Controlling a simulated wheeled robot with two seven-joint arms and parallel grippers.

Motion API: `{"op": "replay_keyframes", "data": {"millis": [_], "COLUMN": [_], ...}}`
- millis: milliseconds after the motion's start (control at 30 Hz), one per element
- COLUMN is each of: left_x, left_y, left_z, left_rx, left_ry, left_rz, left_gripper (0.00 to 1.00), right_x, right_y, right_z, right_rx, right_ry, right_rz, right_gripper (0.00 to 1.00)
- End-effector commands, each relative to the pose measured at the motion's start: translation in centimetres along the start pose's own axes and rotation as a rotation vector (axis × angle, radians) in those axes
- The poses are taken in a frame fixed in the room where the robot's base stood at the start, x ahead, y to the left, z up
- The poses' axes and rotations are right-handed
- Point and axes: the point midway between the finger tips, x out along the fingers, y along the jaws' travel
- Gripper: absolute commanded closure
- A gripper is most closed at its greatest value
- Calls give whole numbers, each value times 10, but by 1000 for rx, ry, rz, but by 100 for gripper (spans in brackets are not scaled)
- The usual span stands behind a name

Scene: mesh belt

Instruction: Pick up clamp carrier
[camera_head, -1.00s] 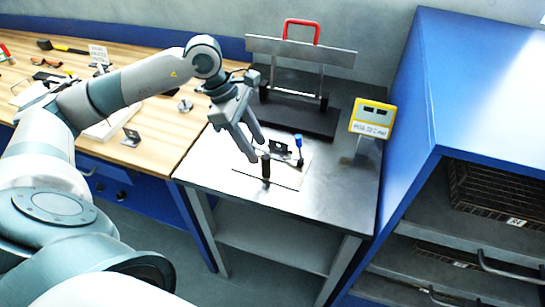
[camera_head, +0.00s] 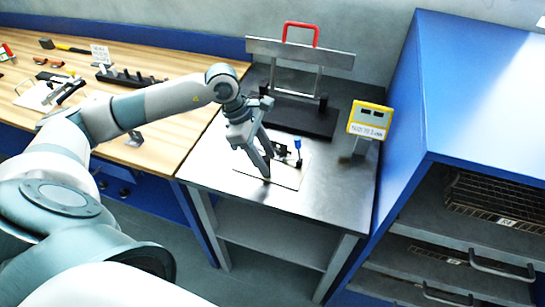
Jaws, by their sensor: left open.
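What looks like the clamp carrier is a thin pale plate (camera_head: 286,178) lying flat on the metal table. A small black bracket and a blue-topped clamp (camera_head: 298,150) stand toward its back. My left gripper (camera_head: 266,172) points down at the plate's front-left part, with its jaws open. The fingers cover the place of a black upright post, now mostly hidden; I cannot tell whether they touch it. My right gripper is not in view.
The metal table (camera_head: 340,195) is bare right of the plate. Behind stand a black-based frame with a red handle (camera_head: 300,32) and a yellow display (camera_head: 368,118). A blue cabinet (camera_head: 475,85) rises at right. A wooden bench (camera_head: 165,155) with tools lies left.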

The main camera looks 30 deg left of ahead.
Motion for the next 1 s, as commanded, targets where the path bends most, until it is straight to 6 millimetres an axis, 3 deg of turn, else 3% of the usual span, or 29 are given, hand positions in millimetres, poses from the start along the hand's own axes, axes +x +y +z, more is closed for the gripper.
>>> {"op": "replay_keyframes", "data": {"millis": [167,567,600,767,1000], "left_x": [9,9,9,9,8], "left_y": [0,0,0,0,0], "left_z": [0,0,0,0,0], "left_rx": [0,0,0,0,0], "left_ry": [-1,-1,-1,-1,-1], "left_rz": [1,1,1,1,2], "left_gripper": [58,58,60,99,100], "right_x": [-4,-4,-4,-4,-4], "right_y": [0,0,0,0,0], "right_z": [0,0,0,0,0], "right_rx": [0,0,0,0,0], "right_ry": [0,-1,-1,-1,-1], "right_rz": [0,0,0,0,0], "right_gripper": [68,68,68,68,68]}}
